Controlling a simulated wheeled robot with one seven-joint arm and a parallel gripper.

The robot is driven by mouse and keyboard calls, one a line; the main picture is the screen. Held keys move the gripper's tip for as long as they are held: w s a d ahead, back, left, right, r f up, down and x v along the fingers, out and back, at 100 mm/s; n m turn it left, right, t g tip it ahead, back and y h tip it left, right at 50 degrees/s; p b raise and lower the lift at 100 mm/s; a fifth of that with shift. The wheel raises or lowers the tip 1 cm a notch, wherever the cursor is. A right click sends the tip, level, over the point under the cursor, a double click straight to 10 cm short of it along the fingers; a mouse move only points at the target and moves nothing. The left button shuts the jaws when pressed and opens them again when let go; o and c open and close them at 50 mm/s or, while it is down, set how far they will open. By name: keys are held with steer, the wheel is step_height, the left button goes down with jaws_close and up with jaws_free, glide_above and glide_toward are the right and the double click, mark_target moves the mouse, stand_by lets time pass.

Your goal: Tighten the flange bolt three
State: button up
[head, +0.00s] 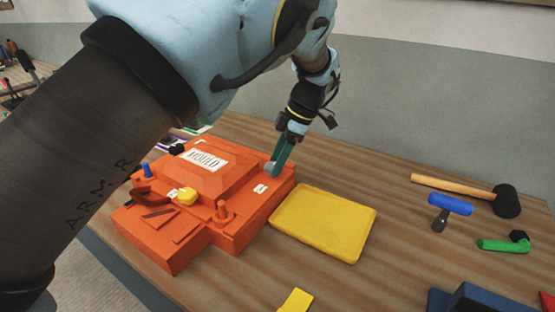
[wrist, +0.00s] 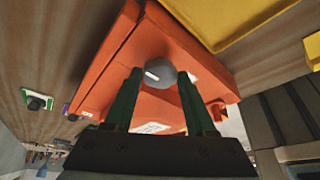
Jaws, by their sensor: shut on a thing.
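The orange mould (head: 240,228) sits on the wooden table, with a white "MOULD" label (head: 205,158) on its raised top. My gripper (head: 276,168) reaches down to the mould's far right corner. In the wrist view, the green fingers of my gripper (wrist: 160,82) are shut on a grey round bolt head (wrist: 160,73) with a white mark, on the mould's flange.
A yellow tray (head: 325,222) lies right of the mould. A black mallet (head: 506,201), a blue-handled tool (head: 450,204) and a green-handled tool (head: 503,244) lie further right. A blue peg (head: 147,170), yellow knob (head: 187,196) and orange peg (head: 222,212) stand on the mould.

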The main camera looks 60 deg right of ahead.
jaws_close()
